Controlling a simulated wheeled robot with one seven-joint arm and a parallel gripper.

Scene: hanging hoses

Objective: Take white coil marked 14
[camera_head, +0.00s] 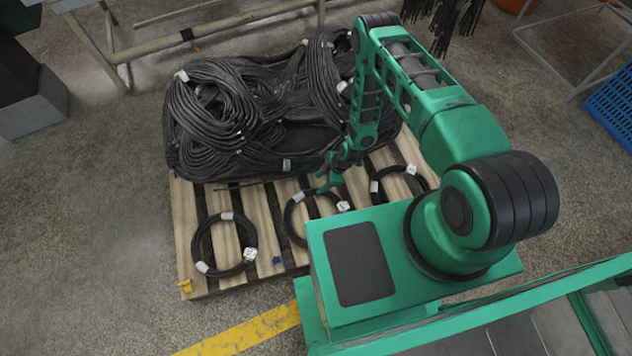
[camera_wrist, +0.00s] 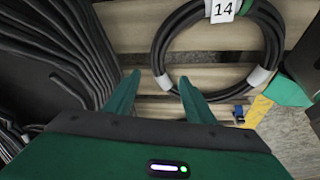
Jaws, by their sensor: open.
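A black coil (camera_head: 289,219) with white bands lies in the middle of the front row on the pallet. In the wrist view its white tag reads 14 on the coil (camera_wrist: 157,45). My gripper (camera_head: 325,187) is above this coil's back edge. In the wrist view my gripper (camera_wrist: 160,78) is open, with a white band (camera_wrist: 164,82) of the coil showing between its fingertips. I cannot tell whether the fingers touch it. My base hides part of the coil's front in the head view.
Another tagged black coil (camera_head: 194,245) lies to the left, and one (camera_head: 373,178) to the right. A big heap of black hoses (camera_head: 225,110) covers the back of the wooden pallet (camera_head: 183,213). A small blue piece (camera_head: 277,260) lies between the left and middle coils. Open floor is left.

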